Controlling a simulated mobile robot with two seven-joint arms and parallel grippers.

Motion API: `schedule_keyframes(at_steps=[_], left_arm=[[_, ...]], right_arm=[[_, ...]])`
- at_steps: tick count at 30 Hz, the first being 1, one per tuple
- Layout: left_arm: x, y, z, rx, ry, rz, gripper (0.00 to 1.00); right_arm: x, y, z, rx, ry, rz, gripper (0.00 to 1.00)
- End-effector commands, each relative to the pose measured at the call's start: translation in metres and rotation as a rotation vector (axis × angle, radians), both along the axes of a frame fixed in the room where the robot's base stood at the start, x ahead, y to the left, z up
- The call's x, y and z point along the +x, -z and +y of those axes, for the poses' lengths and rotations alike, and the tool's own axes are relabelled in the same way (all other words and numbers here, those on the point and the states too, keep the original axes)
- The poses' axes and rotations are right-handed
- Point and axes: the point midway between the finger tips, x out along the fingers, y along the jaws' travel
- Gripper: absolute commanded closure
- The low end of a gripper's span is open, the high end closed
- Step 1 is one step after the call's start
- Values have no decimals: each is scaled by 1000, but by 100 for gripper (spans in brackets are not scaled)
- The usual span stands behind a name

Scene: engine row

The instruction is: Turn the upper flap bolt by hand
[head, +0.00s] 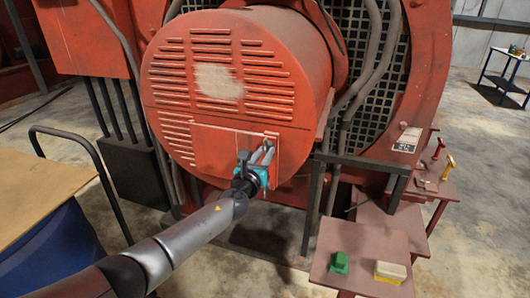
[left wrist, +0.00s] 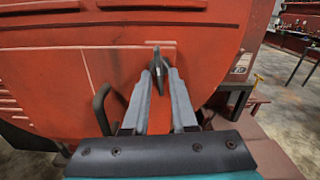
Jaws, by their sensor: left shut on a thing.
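The flap (head: 225,140) is a red panel with a pale outline, low on the face of the big red drum. My left gripper (head: 263,154) reaches up to the flap's upper right corner. In the left wrist view my left gripper (left wrist: 161,74) has its two grey fingers closed around the upper flap bolt (left wrist: 156,54), a small dark grey piece standing out from the panel. In the head view the fingers mostly hide the bolt. A dark curved handle (left wrist: 101,100) on the flap is left of the fingers, apart from them. My right gripper is not in view.
A reddish bench (head: 340,240) at lower right bears a green block (head: 339,263) and a yellow-white block (head: 390,271). A small stand (head: 437,185) behind it holds red and yellow-handled pieces. A cart with a dark rail (head: 75,140) stands at left.

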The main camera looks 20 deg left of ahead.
Motion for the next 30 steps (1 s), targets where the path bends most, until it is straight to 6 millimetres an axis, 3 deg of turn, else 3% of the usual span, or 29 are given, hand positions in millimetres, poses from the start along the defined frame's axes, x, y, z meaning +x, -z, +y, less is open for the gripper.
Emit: schedule_keyframes(at_steps=[9,24,25,28,30], left_arm=[[-1,2,0,106,4,1,100],[-1,2,0,122,3,-1,100],[-1,2,0,122,3,-1,72],[0,1,0,121,3,-1,61],[0,1,0,121,2,-2,61]], right_arm=[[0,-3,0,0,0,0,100],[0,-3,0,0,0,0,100],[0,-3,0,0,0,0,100],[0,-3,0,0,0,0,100],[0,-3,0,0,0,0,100]])
